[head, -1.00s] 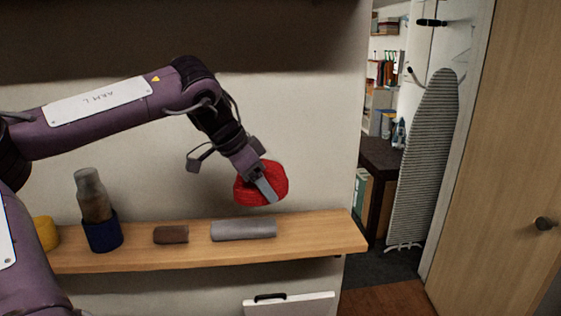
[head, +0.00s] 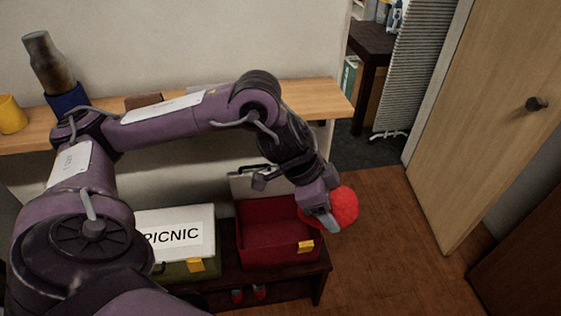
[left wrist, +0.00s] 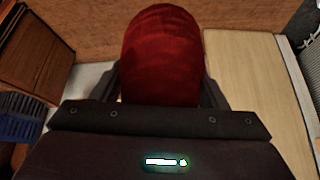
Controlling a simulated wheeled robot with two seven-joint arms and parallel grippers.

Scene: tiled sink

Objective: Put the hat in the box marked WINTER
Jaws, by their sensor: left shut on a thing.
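The red hat (head: 343,208) is held in my left gripper (head: 322,213), up in the air just right of the open red box in the head view. The hat also fills the upper middle of the left wrist view (left wrist: 163,60), between the two fingers. The red box (head: 268,236) stands with its lid raised at the back, and its inside looks empty from here. I see no WINTER marking on it. A box with a PICNIC label (head: 172,238) stands left of it, partly hidden by my left arm. My right gripper is not in view.
The boxes stand on a low dark bench (head: 316,283) with red shoes (head: 248,294) beneath. A wooden shelf (head: 310,97) above holds a bottle in a blue cover (head: 55,72) and a yellow cup (head: 10,114). Open floor lies to the right, before a wooden door (head: 480,120).

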